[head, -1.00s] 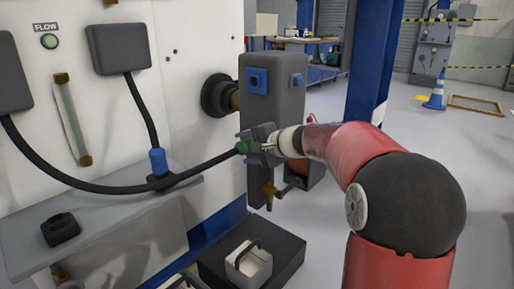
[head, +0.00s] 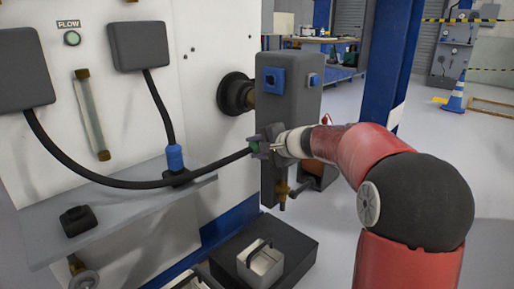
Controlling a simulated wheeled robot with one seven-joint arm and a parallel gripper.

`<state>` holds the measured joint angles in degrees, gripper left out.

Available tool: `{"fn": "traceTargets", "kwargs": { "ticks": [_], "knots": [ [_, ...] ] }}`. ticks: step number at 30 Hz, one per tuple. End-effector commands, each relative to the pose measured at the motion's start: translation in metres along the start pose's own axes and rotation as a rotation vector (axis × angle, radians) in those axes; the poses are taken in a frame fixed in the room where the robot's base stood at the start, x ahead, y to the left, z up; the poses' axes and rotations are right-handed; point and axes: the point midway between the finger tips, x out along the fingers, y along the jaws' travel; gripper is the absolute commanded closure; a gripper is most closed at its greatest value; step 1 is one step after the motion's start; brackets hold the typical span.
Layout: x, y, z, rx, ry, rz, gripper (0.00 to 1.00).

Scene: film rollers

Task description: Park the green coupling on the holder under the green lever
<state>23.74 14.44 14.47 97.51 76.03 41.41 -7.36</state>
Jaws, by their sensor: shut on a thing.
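The green coupling (head: 254,147) is on the end of a black hose (head: 130,183) that sags from the left grey box. My gripper (head: 264,147) is shut on the green coupling, in front of the left side of a dark grey block (head: 290,105). The fingers partly hide the coupling, and I cannot tell whether it touches the block. A dark empty holder (head: 78,221) sits on the left of the grey shelf (head: 120,212). A blue coupling (head: 174,158) stands upright on a dark holder (head: 177,177) at the shelf's right. I cannot make out a green lever.
The white panel (head: 130,100) rises behind the shelf. A brass valve (head: 283,190) hangs below the block. A white container with a handle (head: 261,264) stands on a dark plinth (head: 295,248) below. A blue post (head: 378,70) stands behind my arm.

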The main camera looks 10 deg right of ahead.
Motion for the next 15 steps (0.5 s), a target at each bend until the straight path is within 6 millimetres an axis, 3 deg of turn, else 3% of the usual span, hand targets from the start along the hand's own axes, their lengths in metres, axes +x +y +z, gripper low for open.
{"fn": "traceTargets", "kwargs": {
  "ticks": [15],
  "knots": [
    [0.0, 0.0, 0.013, -0.001, 0.004, 0.0, 0.92]
  ]
}}
